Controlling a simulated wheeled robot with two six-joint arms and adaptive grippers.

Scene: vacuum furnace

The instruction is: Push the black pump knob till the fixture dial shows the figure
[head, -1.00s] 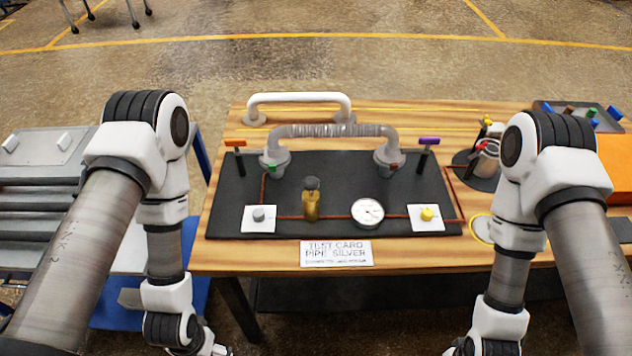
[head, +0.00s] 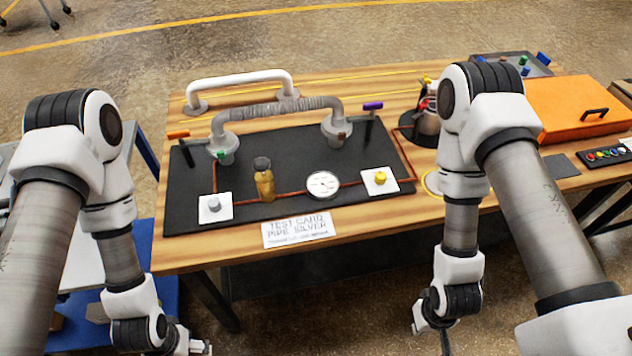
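The brass pump (head: 265,186) stands upright on the black fixture board (head: 290,150), with its black knob (head: 262,163) on top. The round white fixture dial (head: 323,184) lies to its right; its reading is too small to make out. A printed card (head: 298,230) reading "TEST CARD PIPE SILVER" lies at the table's front edge. My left gripper (head: 198,347) is low at the bottom edge, in front of the table and partly cut off. My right gripper (head: 430,326) hangs low in front of the table, right of the dial. Both are apart from the pump; their finger openings are unclear.
A grey pipe (head: 275,108) arches over the board, with a white handle bar (head: 240,86) behind. Orange (head: 179,134) and purple (head: 372,106) valve handles stand at its sides. Silver (head: 214,204) and yellow (head: 380,178) knobs flank pump and dial. An orange case (head: 575,108) sits right.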

